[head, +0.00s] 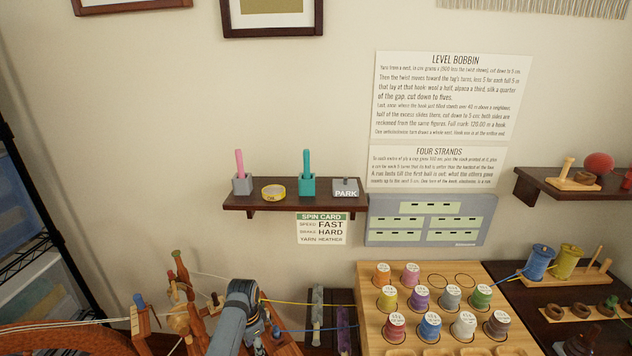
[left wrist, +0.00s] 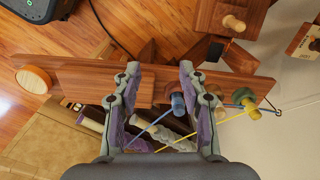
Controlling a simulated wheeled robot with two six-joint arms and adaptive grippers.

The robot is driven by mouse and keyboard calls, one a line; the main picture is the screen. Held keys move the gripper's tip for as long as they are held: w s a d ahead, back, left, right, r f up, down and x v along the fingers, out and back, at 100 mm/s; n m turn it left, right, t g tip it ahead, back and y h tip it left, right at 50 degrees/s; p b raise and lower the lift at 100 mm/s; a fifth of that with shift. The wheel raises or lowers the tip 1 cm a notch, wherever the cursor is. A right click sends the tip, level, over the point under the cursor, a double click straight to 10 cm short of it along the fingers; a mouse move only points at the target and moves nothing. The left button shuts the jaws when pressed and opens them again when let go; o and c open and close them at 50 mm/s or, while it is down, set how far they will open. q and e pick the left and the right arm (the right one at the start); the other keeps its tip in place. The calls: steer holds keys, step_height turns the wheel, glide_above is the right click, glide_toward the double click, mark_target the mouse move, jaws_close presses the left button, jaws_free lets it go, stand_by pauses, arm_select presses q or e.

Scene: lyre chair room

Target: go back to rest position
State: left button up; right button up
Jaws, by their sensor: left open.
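My left gripper (left wrist: 159,78) is open in the left wrist view, its two fingers spread with nothing held between them. The fingers are over a wooden beam (left wrist: 80,80) of a spinning device; I cannot tell whether they touch it. My right gripper is not in view.
A wooden rack (head: 372,300) with several yarn spools stands right of the arm. A dark shelf (head: 290,206) with small holders is on the wall above. Blue and yellow yarns stretch from the wheel toward the right. A black metal shelf unit (head: 45,170) stands at left.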

arm_select(q)
steer(key=s+a+f+n+p, duration=0.1)
steer(key=s+a+f+n, duration=0.2)
steer(key=s+f, duration=0.8)
steer(key=s+a+f+n, duration=0.25)
steer(key=s+f, duration=0.55)
steer(key=f, duration=0.6)
steer(key=s+a+f+n, duration=0.2)
steer(key=s+f, duration=0.2)
steer(key=s, duration=0.9)
steer(key=s+a+f+n+t, duration=0.1)
steer(key=s+a+f+n, duration=0.1)
steer(key=s, duration=1.1)
step_height(320, 180, down, 2)
steer(key=shift+s+a+y+p, duration=0.3)
steer(key=shift+s+a+y, duration=0.1)
steer(key=shift+a, duration=0.4)
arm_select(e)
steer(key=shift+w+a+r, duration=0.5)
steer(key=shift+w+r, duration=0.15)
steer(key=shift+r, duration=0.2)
